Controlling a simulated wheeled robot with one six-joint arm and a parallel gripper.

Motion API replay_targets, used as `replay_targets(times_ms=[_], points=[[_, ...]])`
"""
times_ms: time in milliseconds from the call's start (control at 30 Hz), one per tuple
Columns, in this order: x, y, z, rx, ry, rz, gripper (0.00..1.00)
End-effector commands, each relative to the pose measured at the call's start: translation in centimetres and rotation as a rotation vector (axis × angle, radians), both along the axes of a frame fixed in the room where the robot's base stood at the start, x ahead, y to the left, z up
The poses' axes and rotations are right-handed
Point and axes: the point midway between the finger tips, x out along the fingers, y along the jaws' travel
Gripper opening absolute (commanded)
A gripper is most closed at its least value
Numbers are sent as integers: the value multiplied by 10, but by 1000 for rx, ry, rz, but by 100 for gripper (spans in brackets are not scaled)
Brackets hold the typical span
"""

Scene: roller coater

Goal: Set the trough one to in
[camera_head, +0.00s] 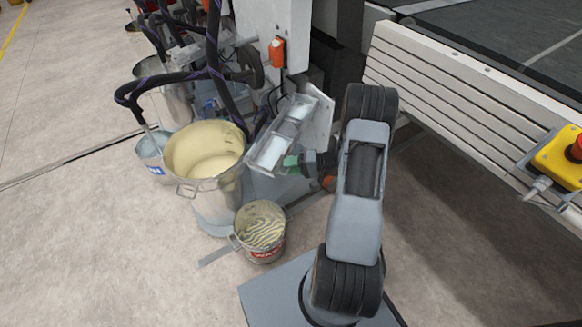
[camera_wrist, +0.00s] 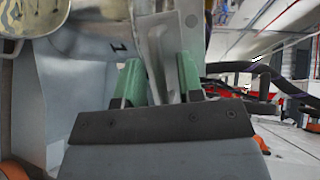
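The trough (camera_head: 267,154) is a long, narrow grey metal tray with pale inside compartments, fixed at the side of the machine. It sits tilted above and right of the large bucket. My gripper (camera_head: 294,164) has green fingers and is at the trough's right side, near its lower end. In the wrist view a grey metal part (camera_wrist: 163,62), seemingly of the trough, lies between the two green fingers of my gripper (camera_wrist: 160,78). The fingers are apart; whether they press on this part cannot be told. My arm hides some of the area on the right.
A large bucket of cream liquid (camera_head: 205,165) stands left of the trough, with a smaller paint tin (camera_head: 262,232) below it. Dark hoses (camera_head: 180,77) hang at the upper left. A slatted white panel (camera_head: 470,95) and a yellow emergency-stop box (camera_head: 560,157) are right. Floor is clear at left.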

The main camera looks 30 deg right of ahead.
Motion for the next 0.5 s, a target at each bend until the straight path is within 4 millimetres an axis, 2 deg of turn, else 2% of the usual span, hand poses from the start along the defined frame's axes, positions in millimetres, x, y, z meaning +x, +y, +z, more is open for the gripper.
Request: replay_targets(times_ms=[367, 500], points=[[2, 3, -1, 0, 0, 0, 35], [2, 3, -1, 0, 0, 0, 21]])
